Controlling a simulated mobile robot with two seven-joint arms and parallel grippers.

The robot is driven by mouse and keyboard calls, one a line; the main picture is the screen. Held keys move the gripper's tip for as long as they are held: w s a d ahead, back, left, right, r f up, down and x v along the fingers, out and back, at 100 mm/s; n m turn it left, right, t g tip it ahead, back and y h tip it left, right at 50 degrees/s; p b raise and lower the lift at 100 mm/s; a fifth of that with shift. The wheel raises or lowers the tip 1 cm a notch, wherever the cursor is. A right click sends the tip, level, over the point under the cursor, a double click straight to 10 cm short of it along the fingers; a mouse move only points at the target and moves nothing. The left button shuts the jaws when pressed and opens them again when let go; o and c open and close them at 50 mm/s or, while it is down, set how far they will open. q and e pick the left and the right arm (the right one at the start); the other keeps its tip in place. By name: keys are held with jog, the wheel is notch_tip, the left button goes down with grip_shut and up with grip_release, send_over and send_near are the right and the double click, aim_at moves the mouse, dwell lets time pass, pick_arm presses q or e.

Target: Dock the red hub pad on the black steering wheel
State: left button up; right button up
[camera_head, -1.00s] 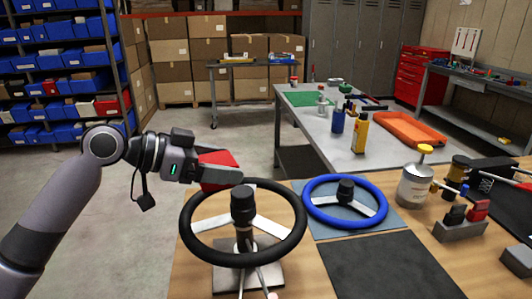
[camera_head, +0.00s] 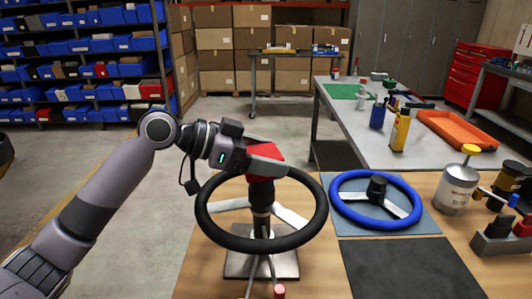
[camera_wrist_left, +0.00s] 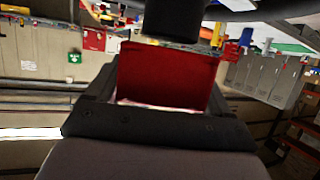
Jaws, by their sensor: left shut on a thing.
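The red hub pad (camera_head: 267,151) is held in my left gripper (camera_head: 256,163), which is shut on it. In the head view the pad is at the top of the dark hub post (camera_head: 261,196) of the black steering wheel (camera_head: 262,246); I cannot tell whether they touch. The wheel sits tilted on a stand with a square metal base (camera_head: 285,266). In the left wrist view the red pad (camera_wrist_left: 168,75) fills the space between the fingers, with the black hub (camera_wrist_left: 175,18) just beyond its edge. My right gripper is not in view.
A blue steering wheel (camera_head: 352,220) lies on a blue-grey mat close on the right. A dark mat (camera_head: 400,270) in front of it is bare. A tin with a yellow knob (camera_head: 457,190) and small tools stand farther right. A grey table (camera_head: 358,118) is behind.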

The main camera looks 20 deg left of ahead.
pick_arm(q)
jog(key=shift+f+b, duration=0.85)
jog(key=shift+f, duration=0.5)
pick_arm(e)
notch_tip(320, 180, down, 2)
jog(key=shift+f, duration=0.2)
pick_arm(q)
jog(key=shift+r+p, duration=0.1)
jog(key=shift+p, duration=0.4)
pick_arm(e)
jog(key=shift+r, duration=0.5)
pick_arm(q)
jog(key=shift+f+b, duration=0.3)
jog(key=shift+f, duration=0.25)
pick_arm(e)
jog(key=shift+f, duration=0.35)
pick_arm(q)
jog(key=o, duration=0.8)
jog(key=shift+p+v, duration=0.35)
jog(key=shift+v, duration=5.2)
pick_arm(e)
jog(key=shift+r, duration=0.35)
